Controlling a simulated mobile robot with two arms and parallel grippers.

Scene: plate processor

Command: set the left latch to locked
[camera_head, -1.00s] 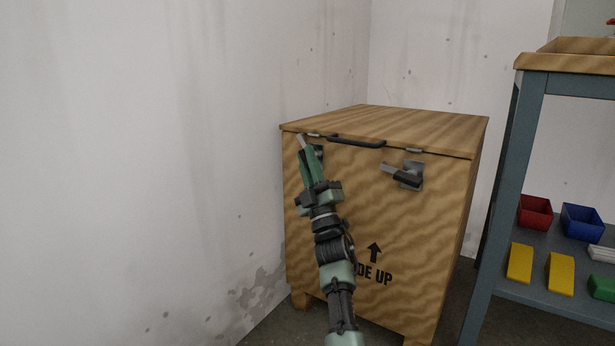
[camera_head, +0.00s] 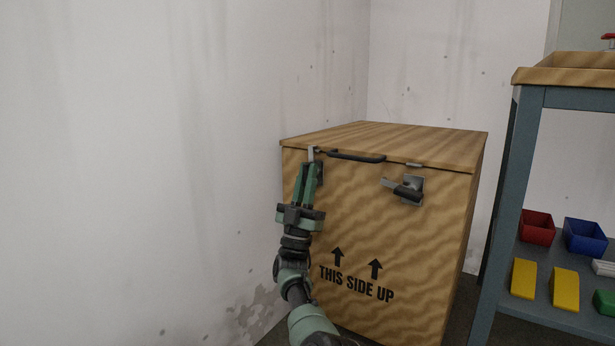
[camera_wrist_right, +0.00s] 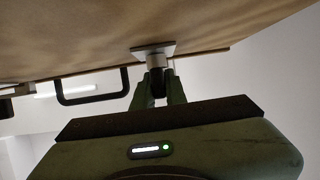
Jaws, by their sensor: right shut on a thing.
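The left latch (camera_head: 311,153) is at the upper left of the wooden crate's front (camera_head: 440,230). Its silver end points up, close to the lid edge, and its base is mostly hidden behind my fingers. My right gripper (camera_head: 310,172) is shut on this latch from the front. In the right wrist view the fingers (camera_wrist_right: 159,84) close around the latch's dark part, below its square metal plate (camera_wrist_right: 153,50). The right latch (camera_head: 408,188) has its silver end pointing left, with a dark grip. My left gripper is not in view.
A dark bar handle (camera_head: 357,157) is fixed to the lid front just right of the left latch. A bare wall (camera_head: 150,150) stands close on the left. A blue-grey shelf unit (camera_head: 500,200) with coloured bins stands to the right.

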